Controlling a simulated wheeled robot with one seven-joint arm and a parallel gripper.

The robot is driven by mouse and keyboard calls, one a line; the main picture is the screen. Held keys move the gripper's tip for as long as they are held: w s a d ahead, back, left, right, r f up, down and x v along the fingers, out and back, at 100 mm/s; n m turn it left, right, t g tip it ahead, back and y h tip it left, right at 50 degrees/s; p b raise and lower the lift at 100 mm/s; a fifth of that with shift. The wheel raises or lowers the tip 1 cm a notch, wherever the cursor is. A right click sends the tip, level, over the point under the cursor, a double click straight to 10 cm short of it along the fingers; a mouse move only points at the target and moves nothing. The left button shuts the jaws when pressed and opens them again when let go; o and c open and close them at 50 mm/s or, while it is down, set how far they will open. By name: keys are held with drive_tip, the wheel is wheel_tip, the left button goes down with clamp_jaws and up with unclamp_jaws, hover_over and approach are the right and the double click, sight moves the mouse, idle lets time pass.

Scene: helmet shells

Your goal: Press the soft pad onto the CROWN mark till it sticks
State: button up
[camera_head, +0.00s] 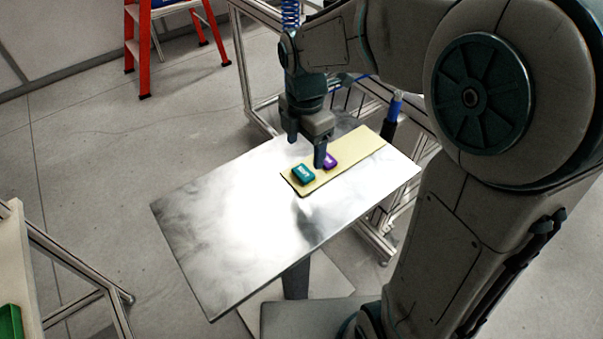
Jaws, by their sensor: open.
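A teal block-like pad (302,174) with light lettering lies on the near end of a pale yellow mat (365,143). The lettering is too small to read surely. A smaller purple block (331,161) with a light label lies just right of it on the same mat. My gripper (306,152) points down over the mat, its fingers apart with nothing seen between them. The nearer finger partly overlaps the purple block in the picture; I cannot tell whether it touches. No helmet shell or CROWN mark can be made out.
The shiny metal table (220,228) is bare left of the mat. A blue-topped dark cylinder (392,115) stands at the table's far right edge. Metal framing lies behind it. A red stepladder (138,50) stands at the back left. A green bin (10,321) shows at lower left.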

sight(305, 171)
drive_tip(key=f, duration=0.6)
drive_tip(key=shift+s+d+f, duration=0.1)
drive_tip(key=shift+s+f, duration=0.1)
drive_tip(key=shift+s, duration=0.05)
drive_tip(key=shift+c, duration=0.3)
drive_tip(key=c, duration=1)
